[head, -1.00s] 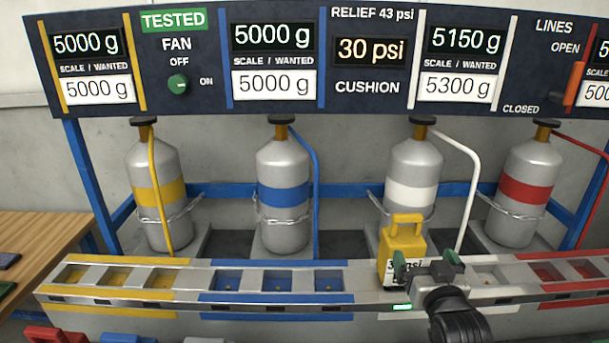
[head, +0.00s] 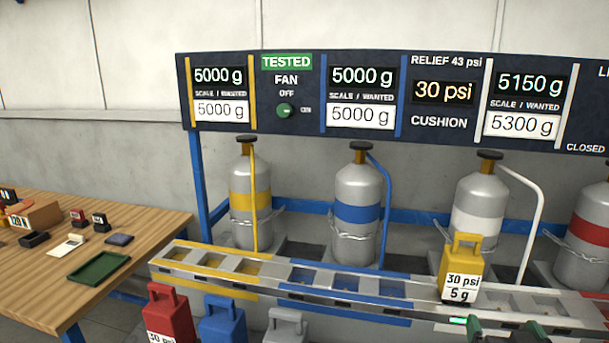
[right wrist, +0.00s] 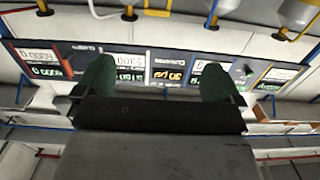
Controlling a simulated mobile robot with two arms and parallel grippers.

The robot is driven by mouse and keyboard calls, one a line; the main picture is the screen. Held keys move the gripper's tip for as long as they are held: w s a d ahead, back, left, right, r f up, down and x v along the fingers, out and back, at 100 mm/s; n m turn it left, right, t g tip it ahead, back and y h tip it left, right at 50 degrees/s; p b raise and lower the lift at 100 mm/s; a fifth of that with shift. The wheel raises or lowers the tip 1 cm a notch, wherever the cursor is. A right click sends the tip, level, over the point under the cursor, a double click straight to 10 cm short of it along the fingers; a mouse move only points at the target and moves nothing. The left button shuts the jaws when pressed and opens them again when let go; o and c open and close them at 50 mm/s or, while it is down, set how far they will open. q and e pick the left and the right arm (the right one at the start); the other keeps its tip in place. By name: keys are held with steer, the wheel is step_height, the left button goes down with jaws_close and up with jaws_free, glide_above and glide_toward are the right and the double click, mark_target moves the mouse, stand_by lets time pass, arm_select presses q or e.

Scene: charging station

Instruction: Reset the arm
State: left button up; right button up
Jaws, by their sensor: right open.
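My right gripper (head: 506,330) is at the bottom right edge of the head view, partly cut off, in front of the rail. In the right wrist view its two green fingers (right wrist: 155,80) are wide apart with nothing between them. The yellow canister-shaped block (head: 462,272), labelled "30 psi 5 g", stands upright on the rail (head: 420,290) in front of the white-banded cylinder (head: 480,205). The gripper is below and right of it, apart from it. My left gripper is not in view.
A display panel (head: 390,140) hangs above the cylinders. Red (head: 168,312), blue (head: 222,322) and grey (head: 286,326) blocks stand in front of the rail. A wooden table (head: 140,225) at left holds a green tray (head: 98,268) and small items.

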steer(key=s+a+f+n+g+y, duration=0.1)
steer(key=s+a+f+g+y, duration=0.1)
steer(key=s+a+f+g, duration=0.4)
steer(key=s+a+f+n+g+y, duration=0.1)
steer(key=s+a+f+n+g, duration=0.2)
steer(key=f, duration=0.5)
steer(key=s+a+f+g+y, duration=0.1)
steer(key=s+a+f+g, duration=0.15)
steer(key=s, duration=0.55)
steer(key=s+a+f+g, duration=0.2)
steer(key=s+f+g, duration=0.1)
steer(key=s, duration=0.4)
step_height(320, 180, down, 27)
steer(key=s, duration=0.1)
steer(key=s+d+f+n+g, duration=0.1)
steer(key=s+d+f+g, duration=0.1)
steer(key=s+f, duration=1.3)
steer(key=shift+s+d, duration=0.35)
steer(key=shift+s, duration=0.1)
